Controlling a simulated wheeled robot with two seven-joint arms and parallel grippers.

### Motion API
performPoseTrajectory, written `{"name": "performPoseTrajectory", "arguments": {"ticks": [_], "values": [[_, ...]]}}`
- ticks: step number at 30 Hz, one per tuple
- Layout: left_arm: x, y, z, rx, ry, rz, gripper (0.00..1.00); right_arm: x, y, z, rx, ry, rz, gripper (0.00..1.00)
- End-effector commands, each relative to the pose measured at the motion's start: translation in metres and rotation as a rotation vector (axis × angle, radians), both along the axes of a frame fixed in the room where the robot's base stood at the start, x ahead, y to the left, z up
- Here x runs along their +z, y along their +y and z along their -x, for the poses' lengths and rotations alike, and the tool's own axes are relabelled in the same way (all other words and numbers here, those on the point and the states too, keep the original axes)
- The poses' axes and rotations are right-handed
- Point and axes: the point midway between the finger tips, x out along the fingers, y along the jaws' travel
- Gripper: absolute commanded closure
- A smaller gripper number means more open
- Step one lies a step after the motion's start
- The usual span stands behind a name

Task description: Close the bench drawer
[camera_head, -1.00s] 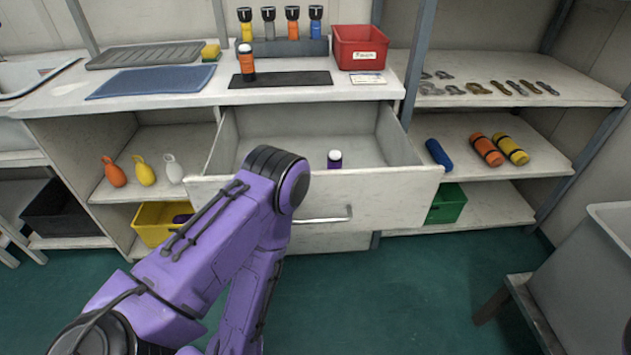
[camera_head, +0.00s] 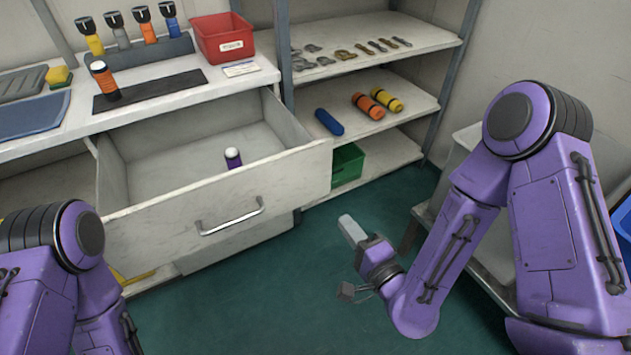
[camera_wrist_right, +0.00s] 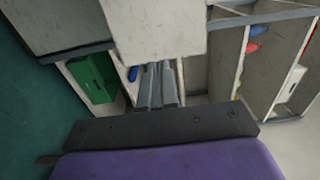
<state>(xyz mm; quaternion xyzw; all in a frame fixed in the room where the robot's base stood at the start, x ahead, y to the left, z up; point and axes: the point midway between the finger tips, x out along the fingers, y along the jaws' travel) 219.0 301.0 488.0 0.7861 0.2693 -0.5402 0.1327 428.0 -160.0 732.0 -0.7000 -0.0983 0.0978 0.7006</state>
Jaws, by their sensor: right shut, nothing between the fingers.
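The bench drawer (camera_head: 225,192) is pulled well out of the white bench, with its front panel and silver bar handle (camera_head: 230,220) facing me. A purple torch with a white top (camera_head: 233,158) is inside it. My right gripper (camera_head: 351,229) is in front of the shelves, to the right of the drawer handle and apart from it. In the right wrist view its grey fingers (camera_wrist_right: 157,85) are together and hold nothing. A pale panel (camera_wrist_right: 155,28) lies beyond the fingertips there, probably part of the drawer. Of my left arm, only links show at the left; its gripper is out of view.
A green bin (camera_head: 347,165) sits on the low shelf right of the drawer. Torches, a red bin (camera_head: 222,38) and a dark mat (camera_head: 150,92) are on the bench top. A grey tub on a stand is behind my right arm. Green floor is clear before the drawer.

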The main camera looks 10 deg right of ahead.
Motion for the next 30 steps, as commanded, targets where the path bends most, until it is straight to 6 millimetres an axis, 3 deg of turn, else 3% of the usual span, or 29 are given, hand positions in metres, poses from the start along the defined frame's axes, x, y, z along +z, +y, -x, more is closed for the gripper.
{"name": "performPoseTrajectory", "arguments": {"ticks": [18, 24, 30], "values": [[0.025, 0.000, 0.000, 0.000, 0.000, -0.001, 0.27, 0.001, 0.033, -0.113, 0.001, -0.001, 0.001, 1.00], [0.027, 0.000, 0.000, 0.000, 0.000, -0.001, 0.27, 0.000, 0.038, -0.130, 0.002, -0.001, 0.001, 1.00], [0.026, 0.000, 0.000, 0.000, 0.000, -0.001, 0.27, -0.001, 0.039, -0.132, 0.002, 0.000, 0.001, 1.00]]}}
